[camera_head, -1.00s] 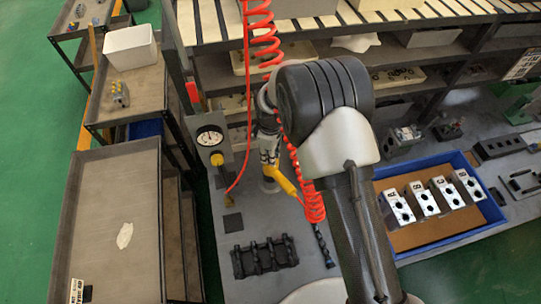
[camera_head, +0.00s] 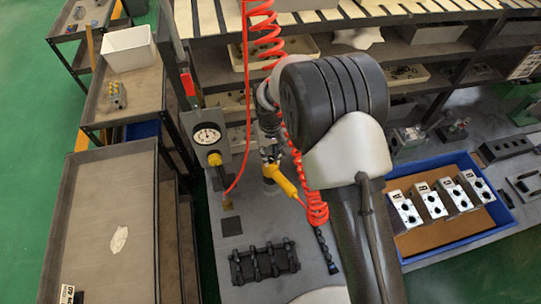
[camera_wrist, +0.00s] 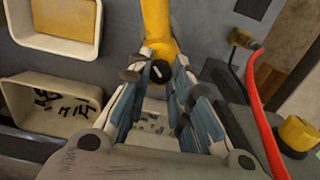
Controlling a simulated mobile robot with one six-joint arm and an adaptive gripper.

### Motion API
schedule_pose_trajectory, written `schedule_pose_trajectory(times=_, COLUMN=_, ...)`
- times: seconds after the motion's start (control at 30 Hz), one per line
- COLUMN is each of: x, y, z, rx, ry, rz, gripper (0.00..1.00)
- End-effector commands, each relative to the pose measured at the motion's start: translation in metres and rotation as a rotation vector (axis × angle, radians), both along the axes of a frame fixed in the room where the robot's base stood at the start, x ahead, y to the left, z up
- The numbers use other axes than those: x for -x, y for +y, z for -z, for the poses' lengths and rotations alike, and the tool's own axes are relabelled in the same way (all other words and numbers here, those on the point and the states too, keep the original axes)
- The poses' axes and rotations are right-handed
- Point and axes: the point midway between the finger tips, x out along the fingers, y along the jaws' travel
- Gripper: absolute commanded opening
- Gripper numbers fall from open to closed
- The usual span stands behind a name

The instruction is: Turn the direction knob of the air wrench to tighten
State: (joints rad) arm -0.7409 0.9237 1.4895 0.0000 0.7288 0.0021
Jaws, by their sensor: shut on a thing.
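The yellow air wrench (camera_head: 283,183) is below the red coiled hose in the head view. In the wrist view its yellow body (camera_wrist: 157,28) comes in from the top centre. Its dark round direction knob (camera_wrist: 160,72), with a pale mark, lies between my fingertips. My gripper (camera_wrist: 159,71) is shut on the knob, with one finger on each side. In the head view my gripper (camera_head: 269,150) is at the upper end of the wrench, and my arm partly hides the area. The knob cannot be made out there.
The red coiled hose (camera_head: 316,205) hangs close to my arm. A pressure gauge (camera_head: 207,136) with a yellow knob (camera_head: 215,159) stands to the left. A blue tray (camera_head: 455,245) with several lettered valve blocks lies to the right. A black rack (camera_head: 264,263) lies in front.

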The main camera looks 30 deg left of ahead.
Motion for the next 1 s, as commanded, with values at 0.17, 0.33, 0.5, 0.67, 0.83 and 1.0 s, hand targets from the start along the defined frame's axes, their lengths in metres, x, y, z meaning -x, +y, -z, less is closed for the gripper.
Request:
schedule_pose_trajectory(times=0.17, x=-0.0004, y=0.0004, z=0.0001, rx=-0.001, ry=-0.002, rz=0.153, gripper=0.0)
schedule_pose_trajectory(times=0.33, x=-0.0004, y=0.0004, z=0.0, rx=-0.001, ry=-0.002, rz=0.274, gripper=0.0)
schedule_pose_trajectory(times=0.5, x=-0.0005, y=0.0005, z=-0.0003, rx=-0.001, ry=-0.002, rz=0.362, gripper=0.0)
schedule_pose_trajectory(times=0.67, x=-0.0005, y=0.0005, z=-0.0005, rx=-0.001, ry=-0.002, rz=0.413, gripper=0.0)
schedule_pose_trajectory(times=0.83, x=-0.0007, y=0.0005, z=-0.0007, rx=-0.001, ry=-0.002, rz=0.437, gripper=0.0)
schedule_pose_trajectory(times=1.0, x=-0.0006, y=0.0005, z=-0.0008, rx=-0.002, ry=-0.001, rz=0.443, gripper=0.0)
